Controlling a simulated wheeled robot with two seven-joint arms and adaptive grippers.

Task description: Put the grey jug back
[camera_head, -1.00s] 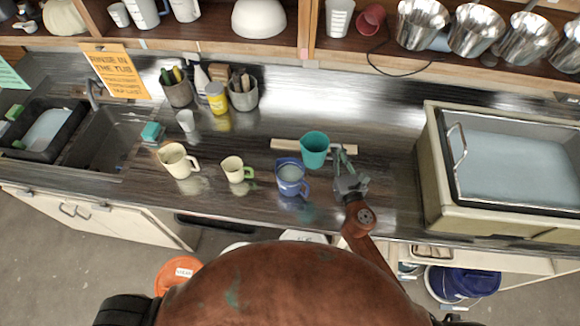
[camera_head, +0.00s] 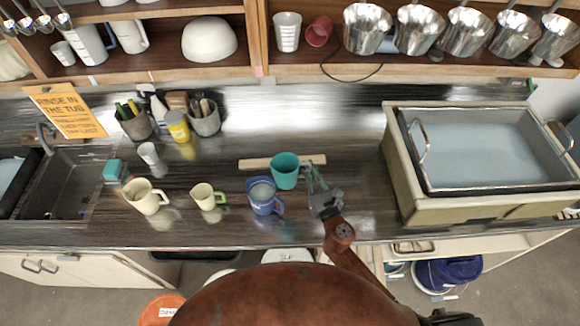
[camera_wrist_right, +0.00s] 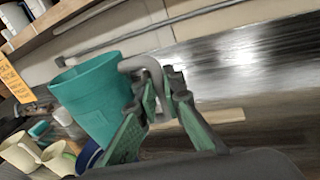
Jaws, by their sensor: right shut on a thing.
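No all-grey jug stands out; a teal jug with a grey handle (camera_head: 285,172) is at the middle of the counter, and it also shows in the right wrist view (camera_wrist_right: 92,100). My right gripper (camera_head: 314,180) is shut on that grey handle, at the jug's right side. The jug is about upright and seems to hang above the counter, with a teal reflection below it. A blue jug (camera_head: 263,198) stands just left of and nearer than it. My left gripper is not in view.
A cream jug with a green handle (camera_head: 205,197) and a larger cream jug (camera_head: 146,197) stand further left. A pale wooden strip (camera_head: 252,164) lies behind the teal jug. A large water tub (camera_head: 398,180) stands at right. Shelves with metal buckets (camera_head: 413,28) run along the back.

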